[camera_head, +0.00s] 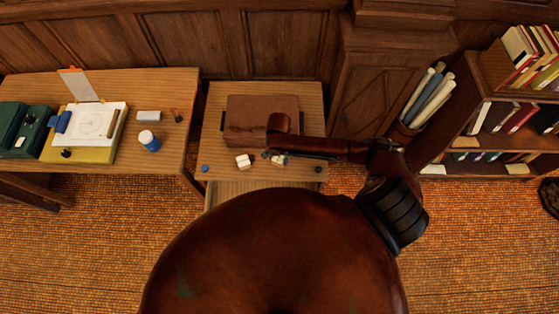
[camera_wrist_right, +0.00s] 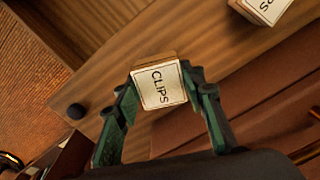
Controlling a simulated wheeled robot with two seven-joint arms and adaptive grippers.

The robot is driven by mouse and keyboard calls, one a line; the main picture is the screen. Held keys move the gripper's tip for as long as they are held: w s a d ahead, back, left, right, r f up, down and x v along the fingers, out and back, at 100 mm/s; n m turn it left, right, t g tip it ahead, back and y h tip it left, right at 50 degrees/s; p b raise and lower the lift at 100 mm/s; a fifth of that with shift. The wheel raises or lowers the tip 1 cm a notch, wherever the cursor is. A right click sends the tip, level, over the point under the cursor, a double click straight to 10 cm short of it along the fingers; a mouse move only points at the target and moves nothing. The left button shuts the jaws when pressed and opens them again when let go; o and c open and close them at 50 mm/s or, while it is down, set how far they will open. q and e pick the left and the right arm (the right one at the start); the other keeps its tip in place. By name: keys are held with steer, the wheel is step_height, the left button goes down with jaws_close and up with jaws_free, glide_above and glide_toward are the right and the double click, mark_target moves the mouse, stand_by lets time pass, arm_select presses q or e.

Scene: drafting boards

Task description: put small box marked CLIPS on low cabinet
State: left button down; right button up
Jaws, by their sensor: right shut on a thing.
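My right gripper (camera_head: 272,157) reaches in from the right over the wooden top of what looks like the low cabinet (camera_head: 218,139). In the right wrist view its green fingers (camera_wrist_right: 162,84) are shut on a small cream box marked CLIPS (camera_wrist_right: 161,90). That box shows partly in the head view (camera_head: 281,160), near the front of the top. I cannot tell whether it touches the wood. A second small cream box (camera_head: 243,161) sits to its left; its label, partly cut off in the wrist view (camera_wrist_right: 266,7), ends in PS. My left gripper is not in view.
A brown leather case (camera_head: 258,112) covers much of the top's back part. A desk (camera_head: 178,90) with a drawing board stands left; a bookshelf (camera_head: 466,134) stands right.

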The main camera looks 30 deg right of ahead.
mark_target(279, 161)
steer(key=shift+d+f, duration=0.15)
steer(key=shift+f, duration=1.5)
steer(key=o, duration=1.2)
steer(key=shift+f, duration=0.1)
steer(key=shift+c, duration=0.2)
step_height(279, 161, up, 12)
steer(key=shift+r+p, duration=0.15)
steer(key=shift+p, duration=0.35)
